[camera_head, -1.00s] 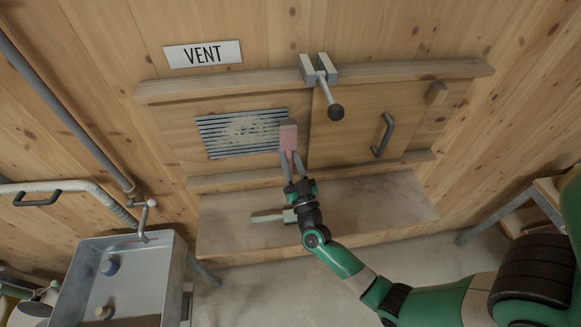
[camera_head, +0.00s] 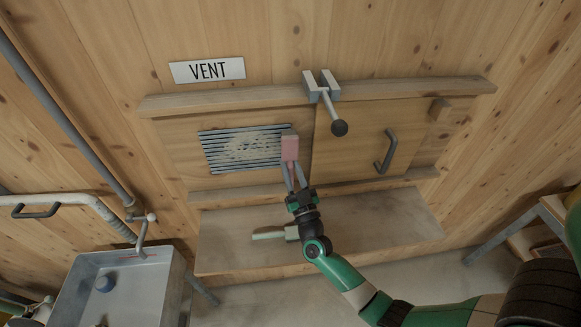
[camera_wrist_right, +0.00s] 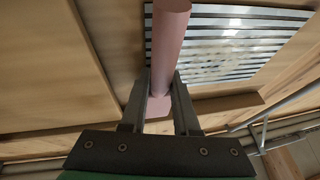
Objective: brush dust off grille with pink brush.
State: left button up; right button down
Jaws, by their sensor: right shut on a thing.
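The grille (camera_head: 222,150) is a dark slatted vent in the wooden wall panel, with pale dust over its middle. It also shows in the right wrist view (camera_wrist_right: 215,20). My right gripper (camera_head: 295,177) is shut on the pink brush (camera_head: 290,150) and holds it upright at the grille's right edge. In the right wrist view the pink brush (camera_wrist_right: 168,45) stands between the fingers of the gripper (camera_wrist_right: 161,85), with the grille behind and to its right. I cannot tell whether the brush touches the panel. My left gripper is out of view.
A VENT sign (camera_head: 207,69) is above the grille. A sliding door (camera_head: 355,140) with a dark handle (camera_head: 386,152) and a clamp with a knobbed lever (camera_head: 328,105) are to the right. A pale green tool (camera_head: 268,235) lies on the ledge (camera_head: 375,215) below. A metal sink (camera_head: 135,290) is lower left.

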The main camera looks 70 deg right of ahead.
jog(key=shift+w+d+b, duration=0.35)
jog(key=shift+w+d, duration=0.1)
jog(key=shift+d, duration=0.3)
jog(key=shift+w, duration=0.1)
jog(key=shift+w+a+r, duration=0.1)
jog(key=shift+w+a, duration=0.1)
jog(key=shift+w, duration=0.05)
jog(key=shift+w+a+p, duration=0.5)
jog(key=shift+w+a, duration=0.35)
jog(key=shift+w, duration=0.3)
jog(key=shift+w+a, duration=0.45)
jog(key=shift+w, duration=0.4)
jog(key=shift+w+a, duration=0.45)
jog(key=shift+w, duration=0.4)
jog(key=shift+w+a+b, duration=0.25)
jog(key=shift+w+a, duration=0.3)
jog(key=shift+w, duration=0.25)
jog(key=shift+w+a+b, duration=0.25)
jog(key=shift+w+a, duration=0.25)
jog(key=shift+w, duration=0.25)
jog(key=shift+w, duration=0.1)
